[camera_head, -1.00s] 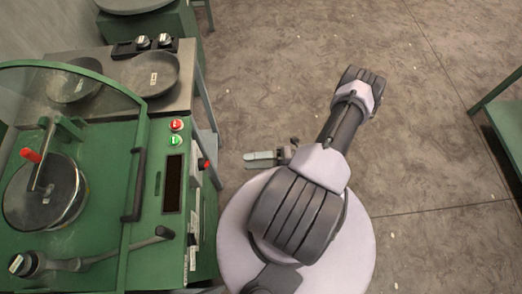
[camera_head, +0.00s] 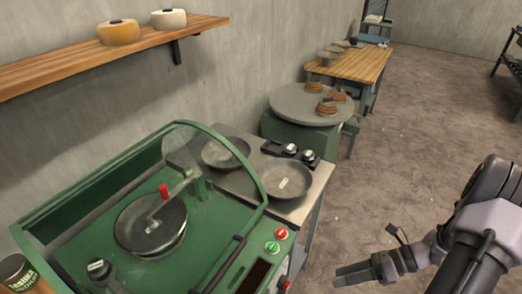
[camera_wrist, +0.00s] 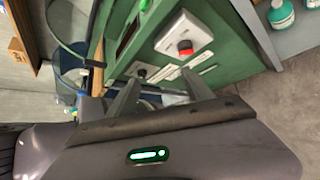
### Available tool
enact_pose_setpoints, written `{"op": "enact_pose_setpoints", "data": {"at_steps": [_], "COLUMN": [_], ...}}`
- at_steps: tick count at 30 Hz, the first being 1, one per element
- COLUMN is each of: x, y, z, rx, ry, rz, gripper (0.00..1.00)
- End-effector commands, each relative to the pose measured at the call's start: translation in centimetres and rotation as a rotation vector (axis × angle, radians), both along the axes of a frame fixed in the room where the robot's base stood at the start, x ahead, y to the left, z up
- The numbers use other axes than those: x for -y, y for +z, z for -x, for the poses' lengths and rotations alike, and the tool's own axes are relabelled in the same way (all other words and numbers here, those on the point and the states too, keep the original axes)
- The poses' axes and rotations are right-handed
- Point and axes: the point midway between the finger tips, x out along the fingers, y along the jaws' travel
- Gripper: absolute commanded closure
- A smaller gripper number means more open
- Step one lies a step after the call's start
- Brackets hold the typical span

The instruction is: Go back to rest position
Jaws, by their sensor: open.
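My gripper (camera_head: 352,274) is at the lower right of the head view, over the floor to the right of the green machine (camera_head: 200,262). Its two fingers show apart and empty in the wrist view (camera_wrist: 160,97). In the wrist view the fingers point toward the green machine's side panel (camera_wrist: 210,40), with a red button (camera_wrist: 185,47) on a white box. How far the fingertips are from the panel is hard to tell. My arm reaches in from the right edge of the head view.
The machine holds a round dark plate (camera_head: 135,222) under a raised clear cover. Pans (camera_head: 284,180) sit on a steel stand beside it. A round grey table (camera_head: 290,104) stands behind, a wooden shelf (camera_head: 60,70) is on the wall. The floor (camera_head: 400,170) at right is open.

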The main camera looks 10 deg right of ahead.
Motion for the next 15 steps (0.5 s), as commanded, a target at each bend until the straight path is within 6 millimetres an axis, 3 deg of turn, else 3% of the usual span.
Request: {"op": "enact_pose_setpoints", "data": {"at_steps": [1,4,9,12,15], "x": [-1.4,-5.0,-12.4,-16.1,-18.4], "y": [3.6,9.9,18.9,22.5,24.8], "z": [-1.3,-2.6,-1.8,0.1,1.9], "rx": [0.098,0.329,0.785,1.064,1.292], "ry": [0.161,0.508,1.086,1.379,1.584], "rz": [0.136,0.397,0.788,0.983,1.132], "gripper": [0.41,0.41,0.41,0.41,0.41]}}
